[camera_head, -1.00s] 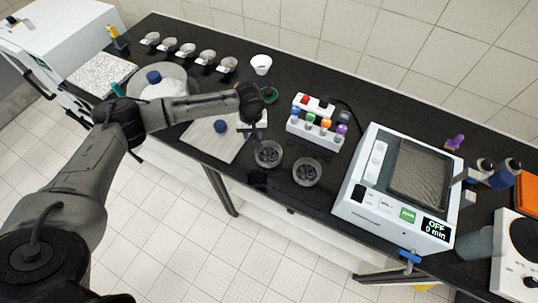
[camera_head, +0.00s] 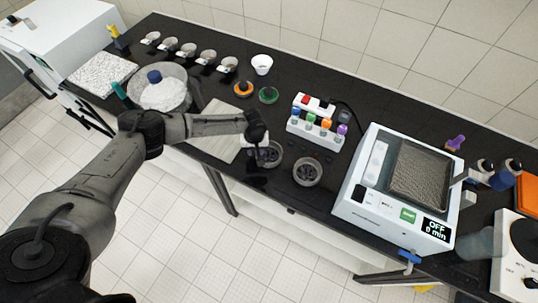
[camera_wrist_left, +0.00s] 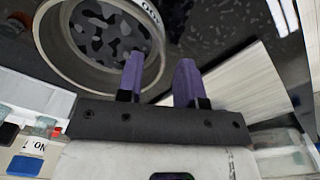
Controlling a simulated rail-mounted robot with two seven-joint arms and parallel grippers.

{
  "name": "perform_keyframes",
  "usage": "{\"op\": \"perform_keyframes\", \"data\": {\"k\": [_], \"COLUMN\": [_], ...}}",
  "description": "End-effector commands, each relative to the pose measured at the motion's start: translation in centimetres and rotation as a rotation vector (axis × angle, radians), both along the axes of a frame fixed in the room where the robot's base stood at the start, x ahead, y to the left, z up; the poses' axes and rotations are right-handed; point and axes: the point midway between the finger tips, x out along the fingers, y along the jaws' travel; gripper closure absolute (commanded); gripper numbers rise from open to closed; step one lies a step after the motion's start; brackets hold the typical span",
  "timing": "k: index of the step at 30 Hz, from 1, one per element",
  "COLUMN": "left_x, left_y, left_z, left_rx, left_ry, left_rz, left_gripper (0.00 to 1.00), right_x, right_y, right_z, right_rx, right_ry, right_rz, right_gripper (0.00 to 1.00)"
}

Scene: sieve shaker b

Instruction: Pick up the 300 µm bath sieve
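Two round grey sieves stand near the front edge of the black bench in the head view: a left one (camera_head: 272,160) and a right one (camera_head: 307,173). My left gripper (camera_head: 257,170) is at the left sieve's left side, pointing down. In the left wrist view a sieve (camera_wrist_left: 100,40) with a dark speckled inside fills the upper left, its label only partly readable, ending in "00". The left gripper's purple fingers (camera_wrist_left: 160,80) are apart, with nothing clearly held. The left finger overlaps the sieve's near rim in the picture; contact cannot be told. My right gripper is not in view.
A rack of colored-cap bottles (camera_head: 315,124) stands behind the sieves. A white device (camera_head: 350,205) with a display is to the right. Orange (camera_head: 243,89) and green (camera_head: 268,95) rings lie behind. A pale board (camera_head: 215,145) lies left, partly under my arm.

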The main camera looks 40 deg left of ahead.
Motion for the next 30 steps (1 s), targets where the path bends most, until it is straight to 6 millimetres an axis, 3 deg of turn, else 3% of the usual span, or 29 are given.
{"op": "perform_keyframes", "data": {"k": [11,22,30], "left_x": [-0.01,-0.03,-0.01], "left_y": [-0.01,0.00,-0.01], "left_z": [-1.01,-0.99,-0.96], "left_rx": [0.000,0.000,0.000], "left_ry": [0.000,0.000,0.000], "left_rz": [-0.001,-0.001,-0.001], "left_gripper": [0.66,0.99,1.00], "right_x": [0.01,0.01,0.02], "right_y": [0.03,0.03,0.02], "right_z": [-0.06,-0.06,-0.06], "right_rx": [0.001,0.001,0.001], "right_ry": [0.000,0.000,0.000], "right_rz": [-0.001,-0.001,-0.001], "right_gripper": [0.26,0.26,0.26]}}
